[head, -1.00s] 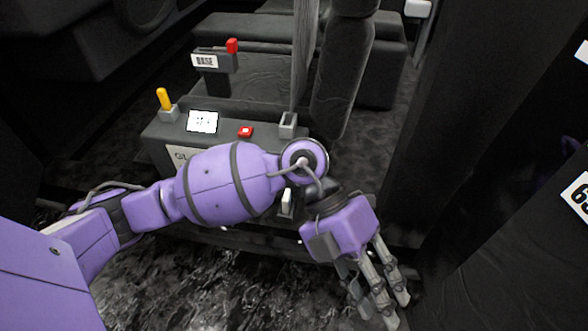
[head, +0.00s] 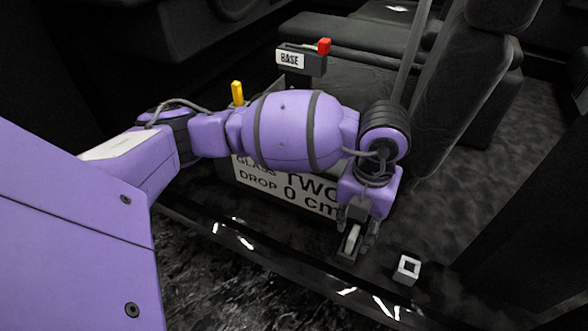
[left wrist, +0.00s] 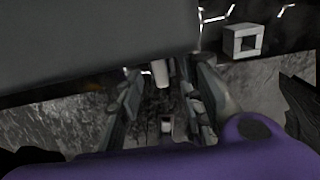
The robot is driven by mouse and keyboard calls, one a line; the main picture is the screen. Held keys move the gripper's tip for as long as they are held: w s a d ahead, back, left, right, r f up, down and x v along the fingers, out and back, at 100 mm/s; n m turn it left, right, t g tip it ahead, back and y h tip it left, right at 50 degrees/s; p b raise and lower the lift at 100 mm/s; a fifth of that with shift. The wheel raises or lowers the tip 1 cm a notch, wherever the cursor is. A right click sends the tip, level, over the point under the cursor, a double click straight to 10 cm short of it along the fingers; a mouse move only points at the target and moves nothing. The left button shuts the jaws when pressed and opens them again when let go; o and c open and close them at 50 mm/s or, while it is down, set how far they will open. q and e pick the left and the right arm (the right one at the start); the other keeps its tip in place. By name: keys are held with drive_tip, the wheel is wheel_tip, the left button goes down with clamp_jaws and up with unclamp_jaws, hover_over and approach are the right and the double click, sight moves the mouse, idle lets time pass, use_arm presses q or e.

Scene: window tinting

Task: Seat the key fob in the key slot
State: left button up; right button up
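My left gripper (head: 355,236) points down in front of the console. In the left wrist view its fingers stand apart, with a small pale upright piece (left wrist: 162,71) between them, which looks like the key fob. Gaps show on both sides of it, and I see no clear contact. In the head view this pale piece (head: 352,240) is partly covered by the fingers. A pale block with a square opening (head: 407,269) stands just right of the gripper; it also shows in the left wrist view (left wrist: 243,42). I cannot tell whether it is the key slot. My right gripper is out of view.
The console's front sign (head: 290,187) is partly hidden by my left arm. A yellow lever (head: 237,94) and the BASE box (head: 290,60) with a red knob (head: 324,46) stand behind the arm. A dark seat (head: 465,95) rises at the right. Dark floor is clear right of the pale block.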

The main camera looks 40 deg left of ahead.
sight(355, 232)
use_arm(q)
wheel_tip(355, 232, down, 4)
drive_tip(key=shift+w+r+b, duration=0.1)
drive_tip(key=shift+r+b, duration=0.1)
drive_tip(key=shift+b, duration=0.6)
drive_tip(key=shift+r, duration=0.1)
clamp_jaws()
drive_tip(key=shift+r, duration=0.1)
